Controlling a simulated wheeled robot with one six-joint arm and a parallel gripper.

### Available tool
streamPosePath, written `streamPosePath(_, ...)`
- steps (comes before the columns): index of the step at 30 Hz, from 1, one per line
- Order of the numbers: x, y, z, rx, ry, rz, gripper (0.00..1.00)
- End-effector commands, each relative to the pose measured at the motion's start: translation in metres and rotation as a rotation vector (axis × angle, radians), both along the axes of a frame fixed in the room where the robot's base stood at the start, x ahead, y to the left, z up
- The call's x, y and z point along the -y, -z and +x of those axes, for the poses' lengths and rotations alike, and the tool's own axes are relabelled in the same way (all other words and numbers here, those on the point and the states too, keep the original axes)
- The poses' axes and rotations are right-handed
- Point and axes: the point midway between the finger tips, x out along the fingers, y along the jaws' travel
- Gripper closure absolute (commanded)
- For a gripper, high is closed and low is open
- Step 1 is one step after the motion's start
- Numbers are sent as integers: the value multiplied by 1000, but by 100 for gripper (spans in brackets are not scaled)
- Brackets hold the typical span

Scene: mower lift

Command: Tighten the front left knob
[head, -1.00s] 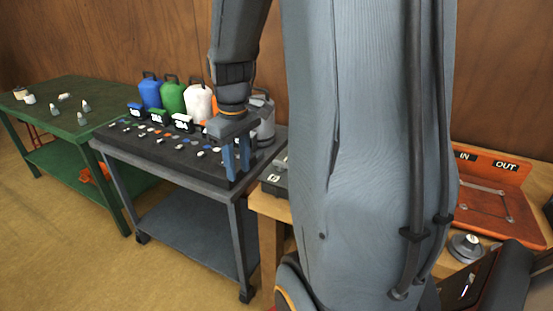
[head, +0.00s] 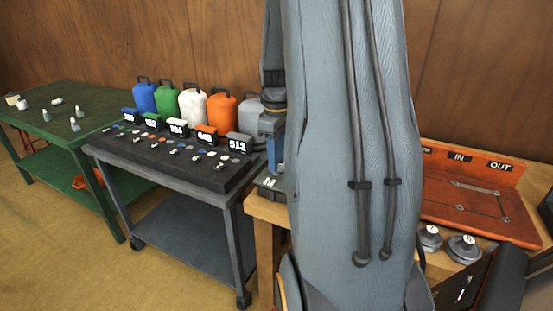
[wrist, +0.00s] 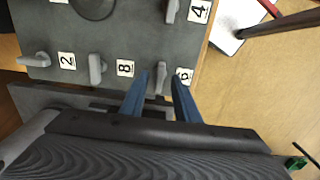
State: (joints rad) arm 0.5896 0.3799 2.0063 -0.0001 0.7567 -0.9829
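In the wrist view a dark grey plate (wrist: 130,35) carries several pale grey, lever-like knobs with number labels. One knob (wrist: 161,79) stands between my gripper's blue fingertips (wrist: 160,76), beside a label (wrist: 184,75) that is hard to read. Other knobs stand by labels 8 (wrist: 97,68), 2 (wrist: 35,60) and 4 (wrist: 172,10). The fingers are apart, with visible gaps to the knob. I cannot tell which knob is front left. In the head view my arm hides most of the plate and gripper; a blue finger (head: 277,150) shows.
A dark cart (head: 175,170) with small parts, numbered blocks and colored jugs stands left. A green table (head: 70,105) is farther left. An orange IN/OUT tray (head: 480,205) and round grey weights (head: 464,248) are on the wooden bench right. A white sheet (wrist: 228,30) lies beside the plate.

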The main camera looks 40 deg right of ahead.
Motion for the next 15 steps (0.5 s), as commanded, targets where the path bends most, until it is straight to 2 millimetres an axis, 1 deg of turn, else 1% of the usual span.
streamPosePath(4, 0, 7, 0, 0, 0, -1, 71)
streamPosePath(11, 0, 8, 0, 1, 0, -1, 71)
streamPosePath(14, 0, 7, 0, 1, 0, -1, 86)
streamPosePath(15, 0, 7, 0, 1, 1, -1, 93)
